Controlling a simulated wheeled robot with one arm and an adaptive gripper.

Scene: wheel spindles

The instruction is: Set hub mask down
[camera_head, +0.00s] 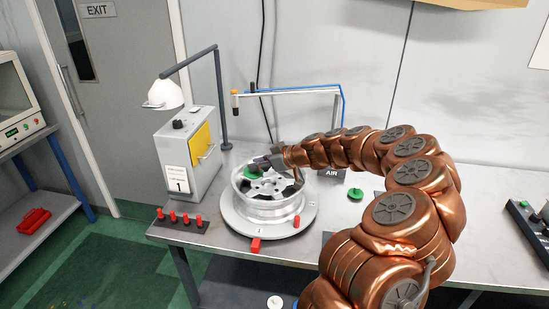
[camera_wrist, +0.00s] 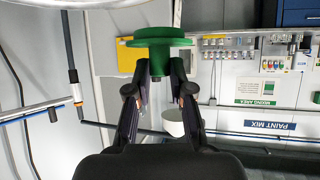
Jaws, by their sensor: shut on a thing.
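My gripper (camera_head: 264,163) is shut on a green hub mask (camera_head: 252,170). The wrist view shows the mask's green disc (camera_wrist: 158,38) just beyond the fingertips (camera_wrist: 160,72), with its narrower part between them. In the head view the mask is over the left part of the silver wheel (camera_head: 270,205). I cannot tell whether it touches the wheel. The wheel lies flat on a round grey turntable (camera_head: 232,222) on the bench.
Red pegs (camera_head: 172,215) stand in a rack at the front left. A grey box with a yellow panel (camera_head: 204,143), a lamp (camera_head: 165,94) and a blue-hosed frame (camera_head: 290,91) surround the wheel.

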